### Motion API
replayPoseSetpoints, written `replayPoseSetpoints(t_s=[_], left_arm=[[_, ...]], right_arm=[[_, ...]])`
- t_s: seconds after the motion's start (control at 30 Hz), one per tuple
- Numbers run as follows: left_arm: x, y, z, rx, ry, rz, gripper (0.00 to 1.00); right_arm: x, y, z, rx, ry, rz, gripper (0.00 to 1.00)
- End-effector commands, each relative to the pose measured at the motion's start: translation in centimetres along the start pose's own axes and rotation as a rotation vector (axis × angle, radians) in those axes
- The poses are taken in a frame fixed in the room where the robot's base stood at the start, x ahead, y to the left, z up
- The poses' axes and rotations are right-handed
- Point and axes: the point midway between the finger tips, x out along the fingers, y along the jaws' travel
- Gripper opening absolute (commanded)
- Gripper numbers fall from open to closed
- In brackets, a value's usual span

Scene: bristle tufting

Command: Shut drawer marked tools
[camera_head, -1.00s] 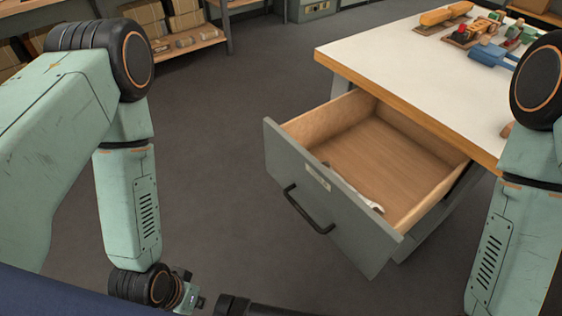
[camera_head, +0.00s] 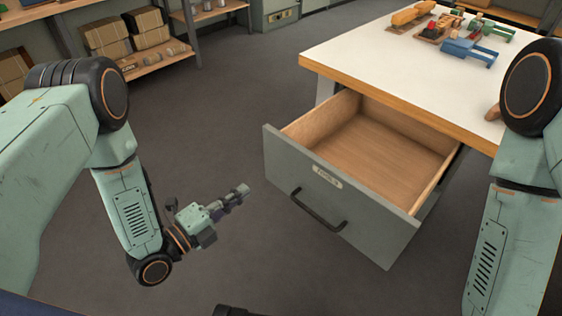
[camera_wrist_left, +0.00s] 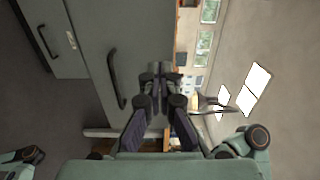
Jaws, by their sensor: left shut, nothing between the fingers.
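The open drawer (camera_head: 350,225) is grey with a wooden inside, pulled out from under the white-topped bench. Its front carries a pale label (camera_head: 327,176), whose lettering is too small to read surely, and a black bar handle (camera_head: 318,212). My left gripper (camera_head: 242,192) is shut and empty, left of the drawer front and apart from it, pointing right towards it. In the left wrist view the shut fingers (camera_wrist_left: 158,88) show in front of the grey drawer front (camera_wrist_left: 135,40), with its handle (camera_wrist_left: 115,80) beside them. My right gripper is out of view.
The bench (camera_head: 400,65) holds wooden and coloured toy-like pieces (camera_head: 470,48) at its far side. Shelves with boxes (camera_head: 105,35) stand at the back left. The floor between them is clear. A second, closed drawer front (camera_wrist_left: 50,65) shows in the left wrist view.

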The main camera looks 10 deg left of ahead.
Motion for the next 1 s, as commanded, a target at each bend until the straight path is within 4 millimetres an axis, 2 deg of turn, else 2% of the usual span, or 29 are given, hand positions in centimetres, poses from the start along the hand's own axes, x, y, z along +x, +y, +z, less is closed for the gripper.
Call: replayPoseSetpoints(t_s=[0.17, 0.73, 1.0], left_arm=[[1.2, 0.1, -0.1, 0.026, 0.002, -0.001, 0.0], [11.2, 0.2, 0.1, 0.024, 0.004, -0.001, 0.0], [13.7, 0.2, 0.2, 0.021, 0.002, 0.003, 0.0]], right_arm=[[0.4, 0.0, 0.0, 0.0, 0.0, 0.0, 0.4], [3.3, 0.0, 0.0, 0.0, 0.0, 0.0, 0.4], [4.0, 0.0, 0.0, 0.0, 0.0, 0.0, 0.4]])
